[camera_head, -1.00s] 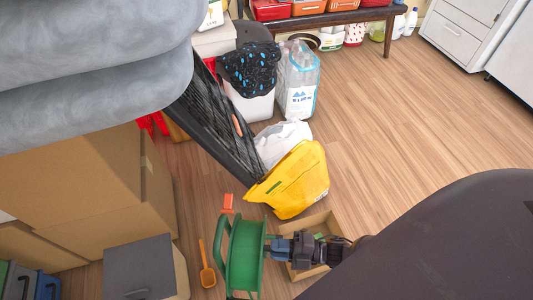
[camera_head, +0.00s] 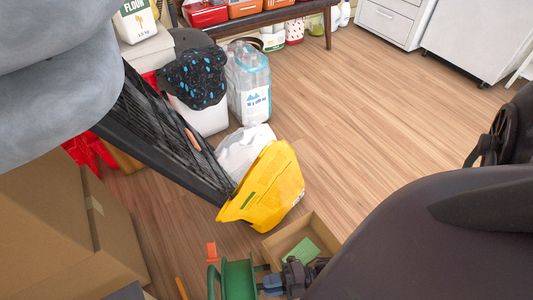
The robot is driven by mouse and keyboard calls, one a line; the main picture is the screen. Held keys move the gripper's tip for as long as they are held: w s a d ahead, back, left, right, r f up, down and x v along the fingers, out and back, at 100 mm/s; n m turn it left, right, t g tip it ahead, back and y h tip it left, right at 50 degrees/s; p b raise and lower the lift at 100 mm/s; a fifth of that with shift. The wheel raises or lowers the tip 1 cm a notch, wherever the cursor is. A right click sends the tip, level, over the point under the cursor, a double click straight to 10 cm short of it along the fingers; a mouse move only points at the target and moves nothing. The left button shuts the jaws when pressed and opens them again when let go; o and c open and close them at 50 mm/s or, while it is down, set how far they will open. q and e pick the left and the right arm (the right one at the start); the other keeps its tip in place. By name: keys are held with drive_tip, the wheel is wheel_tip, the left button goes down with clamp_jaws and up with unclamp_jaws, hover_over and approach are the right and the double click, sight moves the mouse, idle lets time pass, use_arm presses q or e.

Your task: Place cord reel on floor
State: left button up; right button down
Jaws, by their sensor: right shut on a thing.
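The green cord reel (camera_head: 238,279) is at the bottom of the head view, with its lower part cut off by the frame edge. My right gripper (camera_head: 273,284) is shut on the reel from its right side. The wooden floor (camera_head: 350,130) is bare across the middle and right of the view. How high the reel is above the floor I cannot tell. My left gripper does not show.
A yellow tote (camera_head: 265,190) leans tilted with a white bag (camera_head: 245,150) behind it. An open cardboard box (camera_head: 275,243) with a green item stands just behind the gripper. Cardboard boxes (camera_head: 50,230) fill the left. A bench (camera_head: 285,17) and white cabinets (camera_head: 470,40) stand at the back.

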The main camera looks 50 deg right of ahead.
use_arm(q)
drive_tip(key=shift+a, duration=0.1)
use_arm(e)
drive_tip(key=shift+w+a+f, duration=0.1)
drive_tip(key=shift+w+f, duration=0.1)
drive_tip(key=shift+f, duration=0.15)
use_arm(q)
drive_tip(key=b, duration=0.1)
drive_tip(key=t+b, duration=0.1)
drive_tip(key=b, duration=0.1)
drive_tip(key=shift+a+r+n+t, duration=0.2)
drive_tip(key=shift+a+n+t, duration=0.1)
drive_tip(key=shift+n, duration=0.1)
use_arm(e)
wheel_tip(320, 180, down, 4)
drive_tip(key=shift+r, duration=0.15)
drive_tip(key=c, duration=1)
unclamp_jaws()
drive_tip(key=shift+s+f, duration=0.15)
drive_tip(key=shift+f, duration=0.1)
drive_tip(key=v, duration=1.2)
drive_tip(key=shift+r, duration=0.1)
